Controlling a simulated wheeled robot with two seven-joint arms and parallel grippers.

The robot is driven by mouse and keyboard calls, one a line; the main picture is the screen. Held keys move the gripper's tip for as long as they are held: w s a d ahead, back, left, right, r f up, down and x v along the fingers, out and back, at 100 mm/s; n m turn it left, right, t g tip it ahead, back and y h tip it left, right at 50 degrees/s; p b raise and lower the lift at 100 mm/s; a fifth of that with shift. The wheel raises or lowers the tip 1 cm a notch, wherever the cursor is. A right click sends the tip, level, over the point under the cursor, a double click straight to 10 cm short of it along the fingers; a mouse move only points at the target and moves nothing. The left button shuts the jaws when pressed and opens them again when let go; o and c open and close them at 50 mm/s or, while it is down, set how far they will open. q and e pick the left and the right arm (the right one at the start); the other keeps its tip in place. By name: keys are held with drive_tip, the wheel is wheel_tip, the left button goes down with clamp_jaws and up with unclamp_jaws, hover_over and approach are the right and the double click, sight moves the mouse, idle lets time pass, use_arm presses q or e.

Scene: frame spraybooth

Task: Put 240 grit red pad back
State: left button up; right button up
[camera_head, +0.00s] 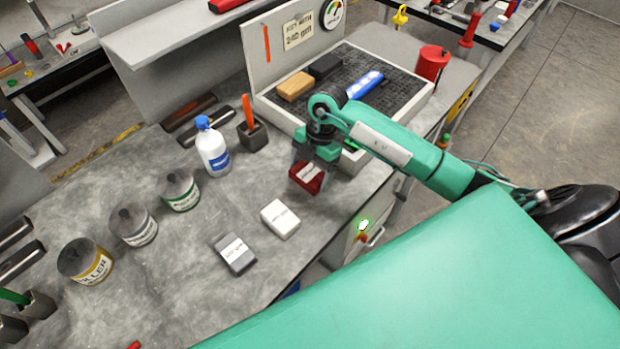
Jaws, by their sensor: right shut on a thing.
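The red pad (308,178) with a pale label is in my right gripper (314,164), which is shut on it. The gripper points down over the right part of the grey bench (200,270), in front of the gridded tray (410,98). I cannot tell whether the pad touches the bench. A white pad (281,218) and a dark grey pad (234,253) lie to the left and nearer, in a rough row with it. A sign reading 240 grit (297,31) is on the panel behind the tray. My left gripper is not in view.
A tan block (295,86), a dark block (325,67) and a blue tool (365,84) lie on the tray. A white bottle (212,150), a dark holder (252,135) and several cans (180,190) stand left. A red can (432,63) stands right of the tray.

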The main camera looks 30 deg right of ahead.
sight(311, 180)
wheel_tip(311, 180, down, 5)
drive_tip(key=shift+r+p, duration=0.2)
drive_tip(key=shift+p, duration=0.3)
drive_tip(key=shift+f, duration=0.15)
drive_tip(key=shift+f, duration=0.1)
drive_tip(key=o, duration=0.8)
drive_tip(key=shift+o, duration=0.2)
drive_tip(key=shift+r, duration=0.2)
drive_tip(key=shift+d+r, duration=0.15)
drive_tip(key=shift+r, duration=0.15)
drive_tip(key=b+v, duration=0.3)
drive_tip(key=v, duration=0.8)
drive_tip(key=shift+b, duration=0.35)
drive_tip(key=shift+r, duration=0.1)
